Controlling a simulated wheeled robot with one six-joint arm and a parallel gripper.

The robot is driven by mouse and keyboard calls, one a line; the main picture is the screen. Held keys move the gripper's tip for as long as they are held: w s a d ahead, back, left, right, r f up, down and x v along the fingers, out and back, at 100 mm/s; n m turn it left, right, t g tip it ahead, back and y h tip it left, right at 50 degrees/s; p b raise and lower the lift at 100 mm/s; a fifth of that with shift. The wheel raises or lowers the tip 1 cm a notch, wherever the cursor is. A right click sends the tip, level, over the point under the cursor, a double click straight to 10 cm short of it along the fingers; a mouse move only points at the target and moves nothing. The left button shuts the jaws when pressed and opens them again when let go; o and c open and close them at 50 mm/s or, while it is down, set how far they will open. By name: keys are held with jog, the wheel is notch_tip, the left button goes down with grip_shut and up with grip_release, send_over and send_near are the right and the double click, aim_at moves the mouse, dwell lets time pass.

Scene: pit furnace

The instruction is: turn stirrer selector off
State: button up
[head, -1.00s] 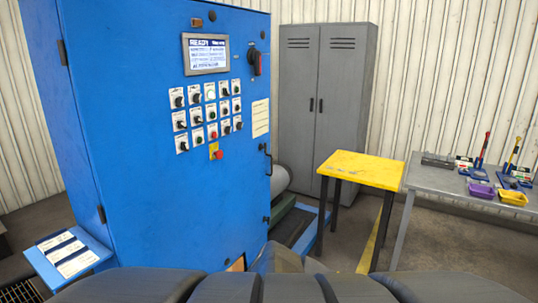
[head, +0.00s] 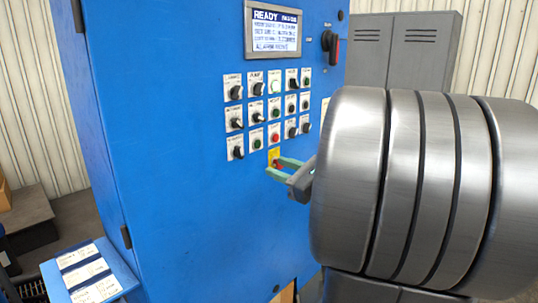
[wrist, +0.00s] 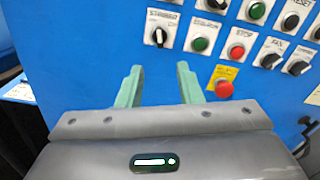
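The stirrer selector (wrist: 159,36) is a black knob on a white plate labelled STIRRER, near the top of the wrist view. Its handle looks roughly upright there. In the head view it appears to be the leftmost knob of the lowest row (head: 238,152). My gripper (wrist: 159,68) is open and empty, its two green fingers apart and pointing at the panel just below the selector. In the head view my gripper (head: 275,166) is below and right of the selector, overlapping the yellow emergency-stop plate. The fingers do not touch the knob.
The blue cabinet (head: 180,120) carries several rows of buttons and knobs. A green button (wrist: 200,44) sits right of the selector. The red emergency stop (wrist: 225,89) is close to the right finger. A document shelf (head: 95,275) juts out lower left.

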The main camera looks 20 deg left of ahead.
aim_at(242, 154)
jog(key=p+x, duration=0.2)
jog(key=x, duration=1)
jog(key=shift+a, duration=0.2)
grip_shut()
